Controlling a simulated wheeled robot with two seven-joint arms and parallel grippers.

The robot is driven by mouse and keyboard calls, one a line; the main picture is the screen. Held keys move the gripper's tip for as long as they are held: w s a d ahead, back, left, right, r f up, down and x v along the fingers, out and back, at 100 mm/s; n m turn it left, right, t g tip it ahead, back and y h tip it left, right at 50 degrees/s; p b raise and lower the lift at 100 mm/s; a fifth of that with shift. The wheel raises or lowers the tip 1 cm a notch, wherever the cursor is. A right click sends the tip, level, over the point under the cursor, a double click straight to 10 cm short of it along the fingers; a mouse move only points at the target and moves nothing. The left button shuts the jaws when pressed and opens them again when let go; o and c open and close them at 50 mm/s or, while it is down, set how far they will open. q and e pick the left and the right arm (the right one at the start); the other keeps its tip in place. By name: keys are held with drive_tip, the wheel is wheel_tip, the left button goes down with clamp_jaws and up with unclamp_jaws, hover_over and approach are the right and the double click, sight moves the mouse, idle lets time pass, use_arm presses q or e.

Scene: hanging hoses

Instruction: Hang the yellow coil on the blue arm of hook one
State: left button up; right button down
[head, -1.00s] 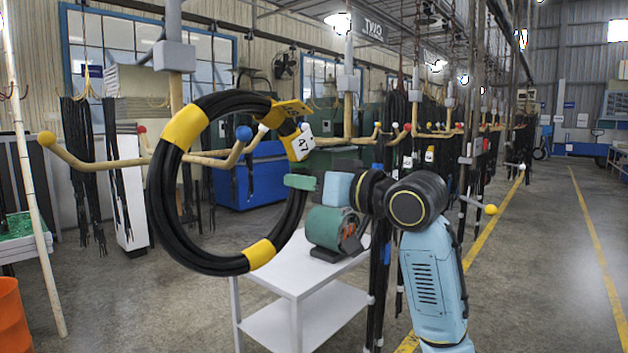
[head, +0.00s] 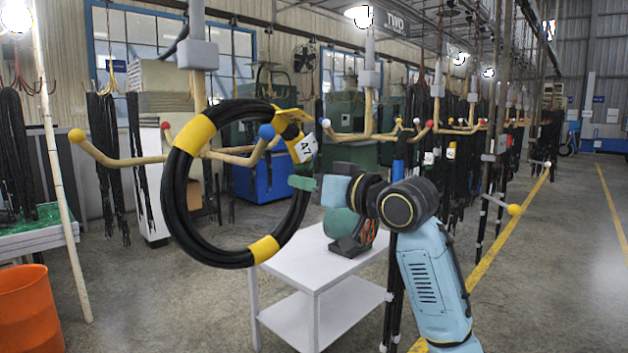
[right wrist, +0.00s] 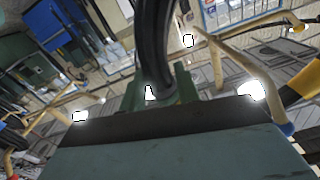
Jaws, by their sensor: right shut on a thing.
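The yellow coil is a black hose ring with yellow bands (head: 178,205) and a white tag, hanging upright in the head view. My right gripper (head: 303,184) is shut on its right side; in the right wrist view the black hose (right wrist: 155,45) passes between the green fingers. The nearest hook post, seemingly hook one (head: 199,90), stands behind the coil. Its blue-tipped arm (head: 235,158) shows through the ring opening, with the blue ball (head: 266,131) near the ring's upper right. I cannot tell whether the tip passes through the ring. The blue tip (right wrist: 287,129) also shows in the right wrist view. My left gripper is out of view.
A yellow-tipped arm (head: 120,162) of the same post reaches left. A white table (head: 310,278) with a green machine stands below right of the coil. An orange bin (head: 28,310) is at the left. More hooks with black hoses hang behind, near a sign reading TWO.

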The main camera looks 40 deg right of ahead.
sight(302, 207)
drive_tip(key=shift+w+f+b, duration=0.3)
drive_tip(key=shift+w+f, duration=0.15)
drive_tip(key=shift+f, duration=0.2)
drive_tip(key=shift+w+f+b, duration=0.25)
drive_tip(key=shift+w+f, duration=0.15)
drive_tip(key=shift+f, duration=0.2)
drive_tip(key=shift+w+f+b, duration=0.25)
drive_tip(key=shift+f+b, duration=0.4)
drive_tip(key=shift+f, duration=0.45)
drive_tip(key=c, duration=1)
unclamp_jaws()
drive_tip(key=shift+c, duration=0.2)
drive_tip(key=shift+o, duration=0.5)
drive_tip(key=shift+a+f, duration=0.1)
drive_tip(key=shift+f, duration=0.1)
drive_tip(key=s+d+b, duration=0.1)
drive_tip(key=s+b, duration=0.2)
drive_tip(key=s, duration=1)
drive_tip(key=shift+s+d, duration=0.2)
drive_tip(key=shift+w, duration=0.1)
